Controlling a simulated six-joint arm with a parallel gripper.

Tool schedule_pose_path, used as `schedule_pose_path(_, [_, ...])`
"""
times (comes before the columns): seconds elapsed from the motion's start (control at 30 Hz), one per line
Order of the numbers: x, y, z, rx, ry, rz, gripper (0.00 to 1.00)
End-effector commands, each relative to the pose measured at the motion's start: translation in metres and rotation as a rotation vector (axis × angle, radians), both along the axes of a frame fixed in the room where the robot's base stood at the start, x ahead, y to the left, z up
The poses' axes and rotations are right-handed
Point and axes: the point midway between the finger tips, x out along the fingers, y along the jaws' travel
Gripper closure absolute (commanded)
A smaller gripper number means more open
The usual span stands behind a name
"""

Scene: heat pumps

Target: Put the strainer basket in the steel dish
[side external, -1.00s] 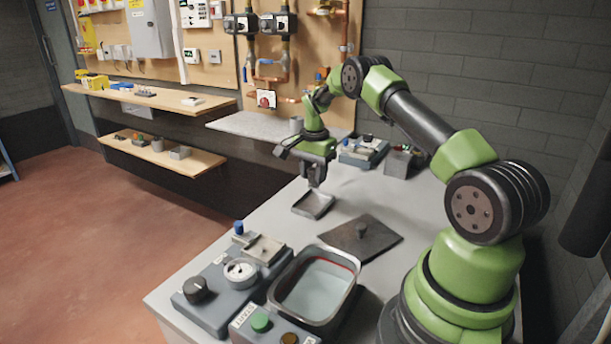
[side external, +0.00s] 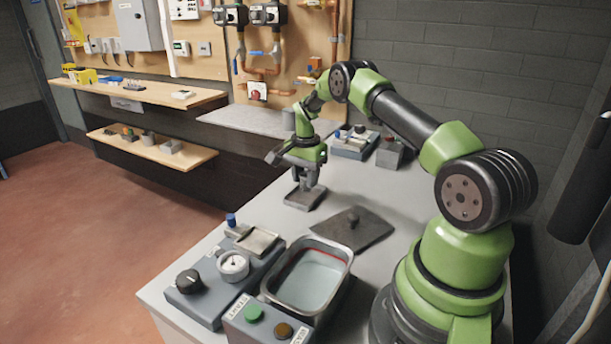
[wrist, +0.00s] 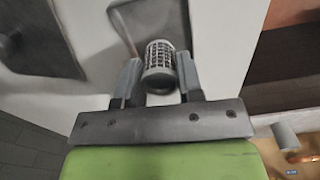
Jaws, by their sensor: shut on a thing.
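The strainer basket (wrist: 159,60) is a small grey perforated cylinder. In the wrist view it is between the two fingers of my gripper (wrist: 158,80), which is shut on it. The shallow square steel dish (side external: 298,203) lies on the grey bench in the side view. My gripper (side external: 306,183) points down over the dish's far part. The basket is hard to make out there, and I cannot tell whether it touches the dish. In the wrist view the dish (wrist: 145,20) shows just beyond the basket.
A dark plate with a knob (side external: 372,232) lies right of the dish. A steel tub of pale liquid (side external: 347,252) stands nearer, beside a control box with a gauge (side external: 233,264). Another grey device (side external: 352,143) is behind. Bare bench lies around the dish.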

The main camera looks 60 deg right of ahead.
Motion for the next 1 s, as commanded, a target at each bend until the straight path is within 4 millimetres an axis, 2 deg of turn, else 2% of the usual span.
schedule_pose_path(0.4, [0.000,0.000,-0.008,0.001,0.001,-0.001,0.89])
schedule_pose_path(0.43, [0.000,0.000,-0.009,0.000,0.000,-0.001,0.64])
schedule_pose_path(0.5, [0.000,0.000,-0.009,0.000,0.000,-0.001,0.47])
schedule_pose_path(0.57, [0.000,0.000,-0.008,0.000,0.000,0.000,0.36])
schedule_pose_path(0.87, [0.000,0.000,-0.006,0.000,-0.001,0.000,0.36])
schedule_pose_path(1.0, [0.001,-0.001,0.011,-0.002,-0.003,-0.001,0.36])
